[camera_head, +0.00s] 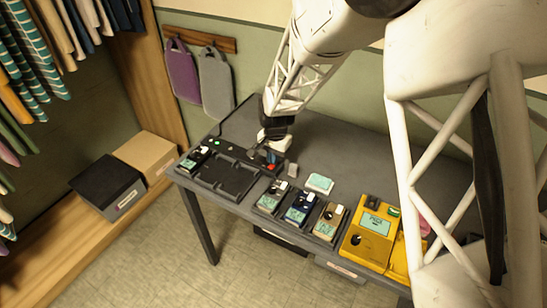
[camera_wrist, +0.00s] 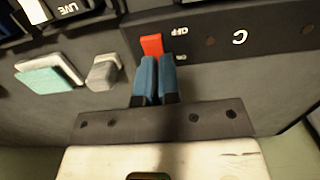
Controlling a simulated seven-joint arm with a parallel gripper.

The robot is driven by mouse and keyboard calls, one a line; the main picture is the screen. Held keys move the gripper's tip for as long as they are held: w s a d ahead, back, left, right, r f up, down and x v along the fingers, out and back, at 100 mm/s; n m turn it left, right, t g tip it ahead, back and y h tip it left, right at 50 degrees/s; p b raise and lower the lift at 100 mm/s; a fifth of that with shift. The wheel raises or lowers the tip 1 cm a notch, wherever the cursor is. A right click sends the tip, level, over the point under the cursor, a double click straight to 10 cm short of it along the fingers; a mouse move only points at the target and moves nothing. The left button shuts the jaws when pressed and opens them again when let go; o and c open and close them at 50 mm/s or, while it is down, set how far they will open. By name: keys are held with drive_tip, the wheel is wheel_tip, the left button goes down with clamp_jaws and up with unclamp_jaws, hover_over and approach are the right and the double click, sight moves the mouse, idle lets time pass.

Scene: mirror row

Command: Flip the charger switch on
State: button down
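The charger (camera_head: 232,178) is a black tray-like unit at the left end of the grey table. Its red switch (camera_wrist: 152,45) shows in the wrist view on the dark panel, beside the upside-down OFF and ON labels. I cannot tell for certain which way the switch is set. My gripper (camera_wrist: 157,62) has its two blue fingers together, with nothing seen between them. The fingertips are right at the red switch, close to or touching it. In the head view my gripper (camera_head: 272,155) is low over the charger's right end, and the arm hides part of that area.
Several handheld devices (camera_head: 298,210) stand along the table's front edge, with a yellow unit (camera_head: 368,230) to their right. A small grey block (camera_wrist: 103,72) and a white device with a green screen (camera_wrist: 48,75) lie near the gripper. The table's back is clear.

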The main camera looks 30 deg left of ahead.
drive_tip(key=shift+d+f, duration=0.35)
drive_tip(key=shift+f, duration=0.5)
drive_tip(key=shift+s, duration=1)
drive_tip(key=shift+a+r, duration=0.1)
drive_tip(key=shift+r, duration=0.1)
wheel_tip(320, 180, up, 15)
drive_tip(key=w, duration=0.2)
drive_tip(key=shift+a+r, duration=0.15)
drive_tip(key=shift+a, duration=0.1)
idle(0.5)
